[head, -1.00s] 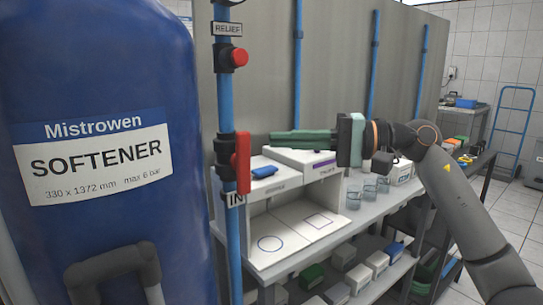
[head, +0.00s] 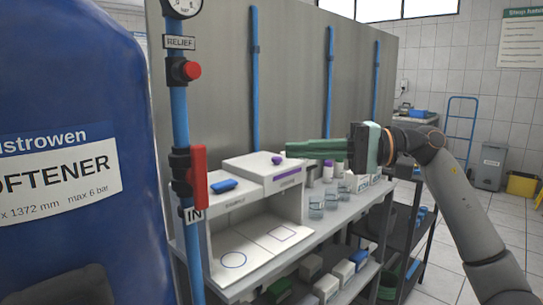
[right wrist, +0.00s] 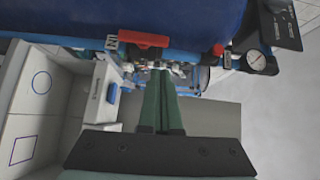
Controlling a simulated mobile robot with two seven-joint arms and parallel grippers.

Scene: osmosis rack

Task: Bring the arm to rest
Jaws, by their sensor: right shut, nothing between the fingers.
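My right arm (head: 456,207) reaches in from the lower right in the head view, bent at the elbow, with its forearm pointing left. My right gripper (head: 289,149) has green fingers that lie together, shut and empty, level above the bench. In the right wrist view the shut fingers (right wrist: 158,78) point toward the blue pipe and the red lever. I cannot tell from these views how near the tips are to the pipe. My left gripper does not show.
A blue softener tank (head: 75,90) fills the left. A blue pipe (head: 180,125) carries a red relief knob (head: 192,70) and a red lever (head: 198,177). A white stand (head: 207,222) with a blue item (head: 224,185), and beakers (head: 316,206), are on the bench.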

